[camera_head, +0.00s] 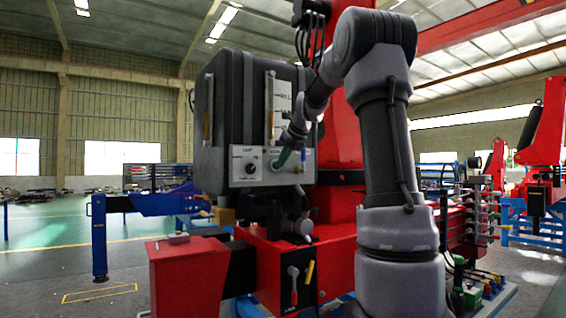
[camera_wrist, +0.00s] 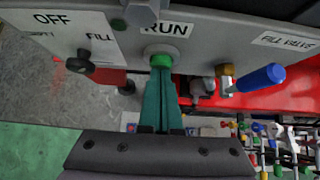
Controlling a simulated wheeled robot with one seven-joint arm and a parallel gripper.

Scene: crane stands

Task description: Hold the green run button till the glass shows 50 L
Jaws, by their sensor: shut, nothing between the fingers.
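My gripper (camera_wrist: 161,74) is shut, with its teal fingers together. In the wrist view its tips are at the green run button (camera_wrist: 160,61), under the RUN label; they appear to touch it, but how far it is pressed I cannot tell. In the head view my gripper (camera_head: 281,160) is at the grey control panel (camera_head: 240,180), and it hides the button. The sight glass (camera_head: 270,100) stands upright on the front of the dark tank (camera_head: 222,130), beside a white scale (camera_head: 283,98). The marks are small and the liquid level is not clear.
A black selector knob (camera_wrist: 85,62) with OFF and FILL labels is left of the button. A blue-handled valve (camera_wrist: 262,78) is to its right, by the FILL VALVE label. Red crane parts (camera_head: 190,275) lie below the tank. Open floor (camera_head: 45,240) is at left.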

